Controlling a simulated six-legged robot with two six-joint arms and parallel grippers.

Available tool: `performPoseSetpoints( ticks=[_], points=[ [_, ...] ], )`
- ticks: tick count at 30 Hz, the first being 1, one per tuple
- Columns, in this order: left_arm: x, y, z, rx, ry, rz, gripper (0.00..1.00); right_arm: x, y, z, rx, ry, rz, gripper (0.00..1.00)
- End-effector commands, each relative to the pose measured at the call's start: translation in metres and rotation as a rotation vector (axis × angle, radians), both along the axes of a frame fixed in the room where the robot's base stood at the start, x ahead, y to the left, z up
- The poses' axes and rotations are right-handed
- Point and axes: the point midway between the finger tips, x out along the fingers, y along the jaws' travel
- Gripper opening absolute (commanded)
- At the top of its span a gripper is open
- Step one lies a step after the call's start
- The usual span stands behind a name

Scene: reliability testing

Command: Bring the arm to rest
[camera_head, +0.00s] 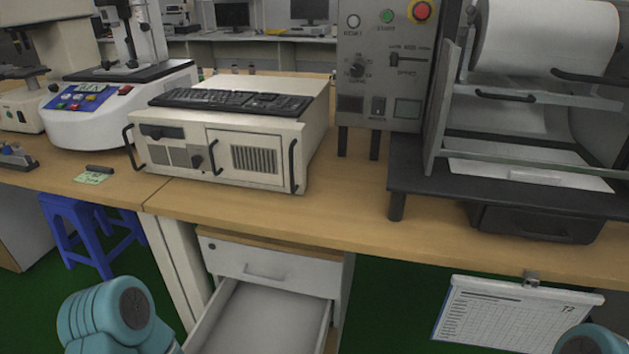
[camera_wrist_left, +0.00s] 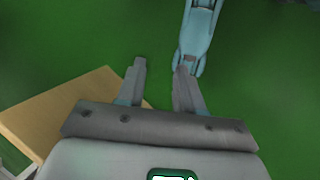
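My left gripper shows in the left wrist view (camera_wrist_left: 160,80). Its two grey fingers stand apart with nothing between them, above the green floor. In the head view only a teal joint of my left arm shows at the lower left, and a small piece of teal arm shows at the lower right corner. Neither gripper is in the head view. My right gripper cannot be seen.
A wooden workbench (camera_head: 340,200) spans the view, bearing a beige computer case (camera_head: 250,155) with a keyboard (camera_head: 235,100). Below it, a drawer (camera_head: 265,315) stands open and empty. A clipboard (camera_head: 515,315) hangs from the front edge. A blue stool (camera_head: 90,225) stands left.

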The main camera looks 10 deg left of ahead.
Motion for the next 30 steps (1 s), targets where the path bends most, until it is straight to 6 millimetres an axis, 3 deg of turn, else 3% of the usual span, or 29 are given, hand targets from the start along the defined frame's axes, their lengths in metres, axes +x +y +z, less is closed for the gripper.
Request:
performPoseSetpoints(
  ticks=[4, 6, 14, 24, 30],
  points=[
    [0.011, -0.032, 0.022, 0.008, -0.193, -0.266, 0.36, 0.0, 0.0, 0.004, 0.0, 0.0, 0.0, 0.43],
    [0.011, -0.027, 0.046, 0.009, -0.181, -0.241, 0.36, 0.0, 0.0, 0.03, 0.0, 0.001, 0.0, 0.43],
    [0.011, -0.027, 0.112, 0.009, -0.176, -0.235, 0.36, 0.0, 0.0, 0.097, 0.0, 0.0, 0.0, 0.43],
    [0.011, -0.027, 0.241, 0.009, -0.174, -0.232, 0.36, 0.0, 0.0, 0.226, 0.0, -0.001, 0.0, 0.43],
    [0.011, -0.027, 0.272, 0.009, -0.174, -0.232, 0.36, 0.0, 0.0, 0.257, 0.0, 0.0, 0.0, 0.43]
  ],
)
